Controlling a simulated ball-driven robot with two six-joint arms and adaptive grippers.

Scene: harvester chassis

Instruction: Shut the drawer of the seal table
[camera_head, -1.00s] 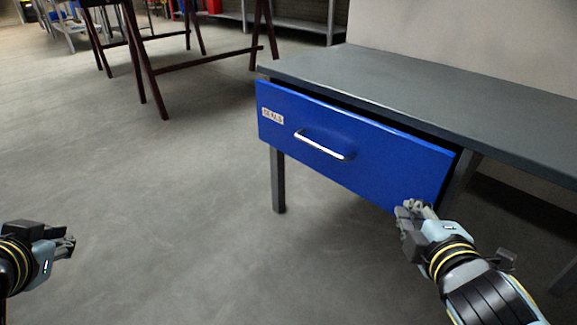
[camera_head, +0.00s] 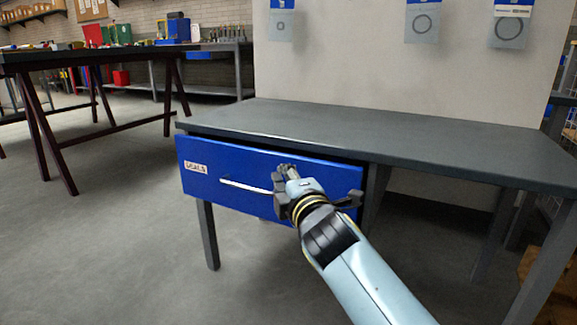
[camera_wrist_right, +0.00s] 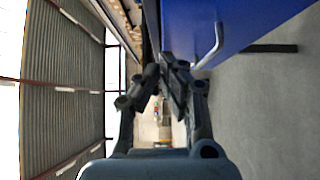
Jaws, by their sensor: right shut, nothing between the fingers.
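The blue drawer (camera_head: 225,163) with a "SEALS" label (camera_head: 196,168) hangs under the grey top of the seal table (camera_head: 420,145). Its front stands slightly out, with a dark gap along its upper edge. A silver bar handle (camera_head: 245,187) crosses the front; my right gripper hides its right end. My right gripper (camera_head: 286,170) is shut and empty in front of the drawer's right half; I cannot tell whether it touches. In the right wrist view, the closed fingers (camera_wrist_right: 168,80) lie beside the blue front (camera_wrist_right: 255,22) and handle (camera_wrist_right: 213,48). My left gripper is out of view.
A dark trestle table (camera_head: 95,52) stands at the back left. A pale panel (camera_head: 340,70) with hanging seal packets (camera_head: 423,22) rises behind the seal table. The floor (camera_head: 110,240) at the left front is clear.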

